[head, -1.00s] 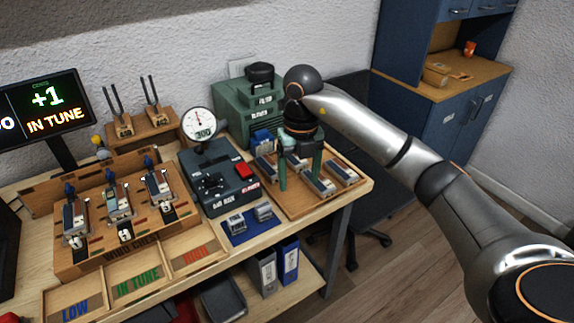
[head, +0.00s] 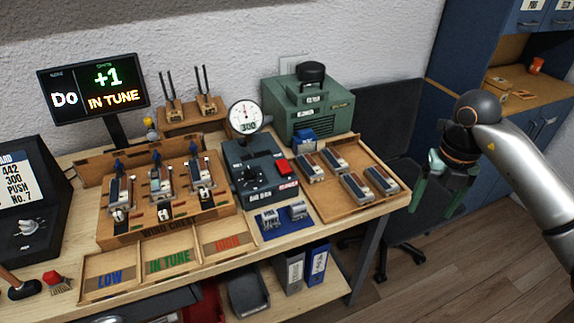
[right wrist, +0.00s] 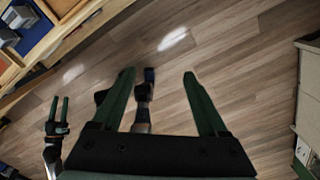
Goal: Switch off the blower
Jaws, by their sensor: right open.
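The green blower box (head: 335,120) stands at the back of the bench against the wall, with a dark cap on top. The air box (head: 245,190), in front of it, carries a round gauge (head: 245,117) reading 300. My right gripper (head: 434,205) is open and empty, off the bench's right end and well right of the switch. My left gripper (right wrist: 59,108) shows there at left, fingers apart.
A wooden tray (head: 340,205) with several blocks lies between the switch and my right gripper. A dark chair (head: 385,110) is behind the bench's right end, and a blue cabinet (head: 455,110) is farther right.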

